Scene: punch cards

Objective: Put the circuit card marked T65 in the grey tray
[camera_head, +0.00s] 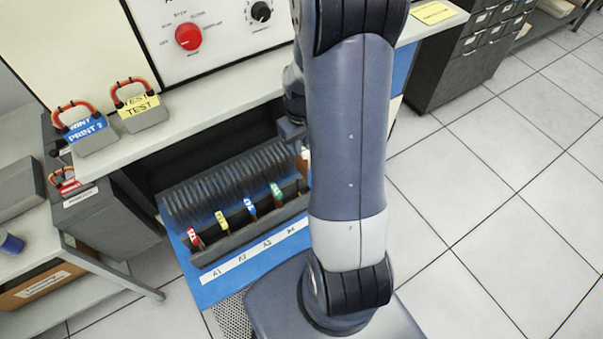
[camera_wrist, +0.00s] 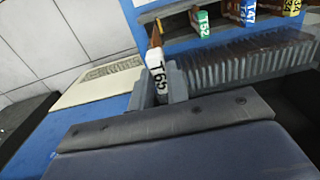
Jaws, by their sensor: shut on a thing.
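The card marked T65 (camera_wrist: 157,68) has a white label and a brown board edge in the wrist view. My gripper (camera_wrist: 156,85) is shut on it at the label end. The card is close to the end of the black slotted rack (camera_wrist: 245,68); I cannot tell whether it touches the rack. In the head view my arm hides most of the gripper and card. A grey box-like thing (camera_head: 18,188) stands at the left edge of the head view; I cannot tell if it is the grey tray.
Red (camera_head: 194,237), yellow (camera_head: 221,220), blue (camera_head: 250,207) and green (camera_head: 276,193) tagged cards stand in the rack's front row. Blue (camera_head: 86,132) and yellow (camera_head: 139,111) handled blocks sit on the ledge above. Tiled floor (camera_head: 500,200) is clear at right.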

